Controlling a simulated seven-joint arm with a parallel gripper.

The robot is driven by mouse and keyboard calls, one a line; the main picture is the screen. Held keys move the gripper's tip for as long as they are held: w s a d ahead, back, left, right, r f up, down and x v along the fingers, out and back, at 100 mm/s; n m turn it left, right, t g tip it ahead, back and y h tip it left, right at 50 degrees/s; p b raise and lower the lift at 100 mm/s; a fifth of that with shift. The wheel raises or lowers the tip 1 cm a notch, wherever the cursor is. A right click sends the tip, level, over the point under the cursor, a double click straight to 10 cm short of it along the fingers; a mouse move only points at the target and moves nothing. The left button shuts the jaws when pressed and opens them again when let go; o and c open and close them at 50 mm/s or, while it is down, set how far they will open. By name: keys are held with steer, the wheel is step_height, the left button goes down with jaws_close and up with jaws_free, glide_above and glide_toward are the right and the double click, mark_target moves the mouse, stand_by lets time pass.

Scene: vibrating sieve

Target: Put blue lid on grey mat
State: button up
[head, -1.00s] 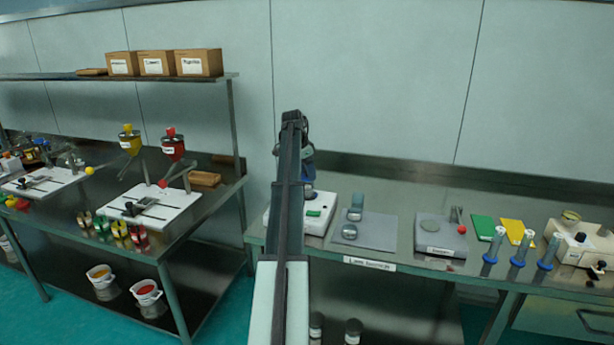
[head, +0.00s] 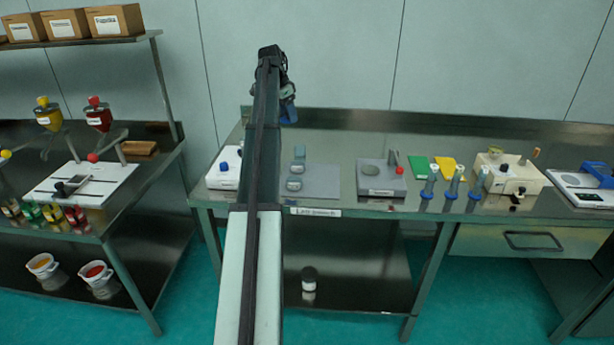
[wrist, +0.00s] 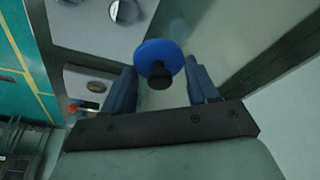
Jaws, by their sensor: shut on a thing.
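The blue lid (wrist: 158,55), a round blue disc with a black knob, sits between the two blue fingers of my gripper (wrist: 161,75) in the wrist view, held off the table. In the head view my gripper (head: 287,108) is above the back of the right-hand steel table, left of and behind the grey mat; the lid cannot be clearly told from the fingers there. The grey mat (head: 325,184) lies flat on the table with two small silvery round-topped items at its left side. The mat also shows at the top of the wrist view (wrist: 88,36).
A white device (head: 216,179) stands left of the mat, partly behind my arm. A grey device (head: 372,186) with a round plate and a red-knobbed post stands to its right. Green (head: 418,168) and yellow cards and blue-based tubes (head: 428,185) are farther right. The mat's right part is bare.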

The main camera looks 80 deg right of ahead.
steer(key=m, duration=0.1)
glide_above(327, 170)
steer(key=w, duration=0.3)
step_height(327, 170, down, 5)
step_height(327, 170, down, 2)
steer(key=s+a, duration=0.2)
steer(key=s, duration=0.1)
steer(key=shift+w+d+f+n, duration=0.2)
steer(key=shift+f+n, duration=0.3)
steer(key=shift+f, duration=1.2)
steer(key=shift+w+d+f+n, duration=0.15)
steer(key=shift+f+n, duration=0.35)
steer(key=shift+f, duration=1.25)
steer(key=shift+w+d+f+n, duration=0.1)
steer(key=shift+d+f+n, duration=0.3)
steer(key=shift+f, duration=1.3)
steer(key=shift+a+f, duration=0.15)
steer(key=o, duration=1)
steer(key=shift+o, duration=0.2)
steer(key=v, duration=1.2)
steer(key=shift+a+r, duration=0.2)
